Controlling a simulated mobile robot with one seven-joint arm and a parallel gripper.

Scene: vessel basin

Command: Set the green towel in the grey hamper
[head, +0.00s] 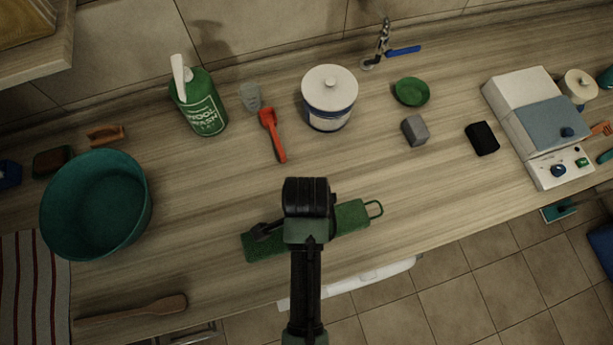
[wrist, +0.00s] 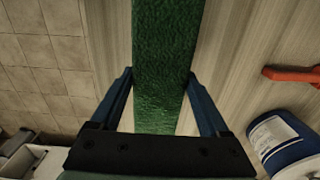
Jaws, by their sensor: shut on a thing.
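The green towel (head: 351,216) lies as a long flat strip near the front edge of the counter, with a loop at its right end. My gripper (head: 303,222) is over its middle, and my wrist hides part of it. In the wrist view the towel (wrist: 165,45) runs between the two blue fingers of my gripper (wrist: 160,78), which is shut on it. The towel appears still at counter level; I cannot tell whether it is lifted. I cannot make out a grey hamper for certain in either view.
A teal basin (head: 95,210), green wash bottle (head: 200,105), red utensil (head: 271,135), white lidded tub (head: 329,100) and wooden spatula (head: 135,310) stand around on the counter (head: 400,190). A pale object (head: 350,284) is below the front edge. Tiled floor (head: 450,305) lies beyond.

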